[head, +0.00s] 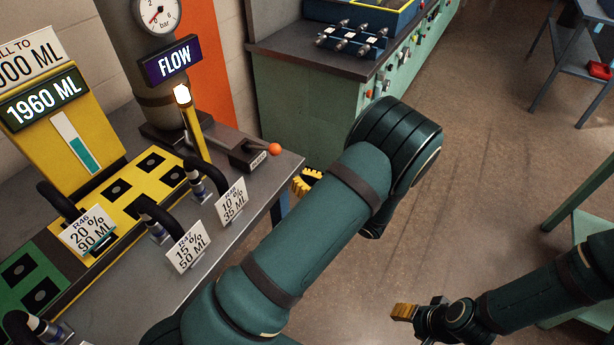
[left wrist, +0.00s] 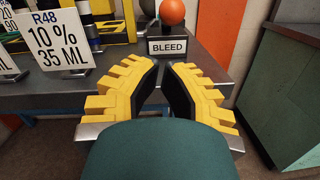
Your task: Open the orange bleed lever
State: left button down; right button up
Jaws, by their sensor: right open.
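The bleed lever's orange ball (head: 275,149) is at the right end of the grey valve block, near the bench corner, above the BLEED label (head: 258,160). In the left wrist view, the ball (left wrist: 172,12) is at the top, just above the BLEED plate (left wrist: 168,47). My left gripper (head: 307,181) shows only in part behind my arm, just off the bench edge. In its wrist view its yellow fingers (left wrist: 163,68) are apart, with nothing between them, pointing toward the plate. My right gripper (head: 404,312) is open, low over the floor at the lower right.
The bench (head: 290,163) carries a FLOW sign (head: 174,61), a yellow 1960 ML display (head: 60,130), and hoses with cards. The 10 % card (head: 231,201) stands near the lever. A green cabinet (head: 290,100) stands behind; open floor lies right.

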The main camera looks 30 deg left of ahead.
aim_at(263, 149)
pick_arm(q)
jog(key=a, duration=0.5)
jog(key=w+a, duration=0.1)
jog(key=a, duration=0.1)
jog(key=shift+a+r, duration=0.2)
jog(key=shift+r, duration=0.1)
pick_arm(e)
jog(key=shift+f, duration=0.2)
pick_arm(q)
notch_tip(263, 149, up, 2)
jog(key=h+p, duration=0.1)
jog(key=p, duration=0.2)
jog(key=shift+a+r+p, duration=0.1)
jog(key=shift+r+p, duration=0.25)
jog(key=shift+p, duration=0.15)
pick_arm(e)
jog(key=r, duration=0.2)
jog(key=w+r, duration=0.1)
jog(key=r, duration=0.1)
jog(key=shift+w+d+r, duration=0.1)
jog(key=shift+w+d, duration=0.05)
jog(key=shift+w, duration=0.05)
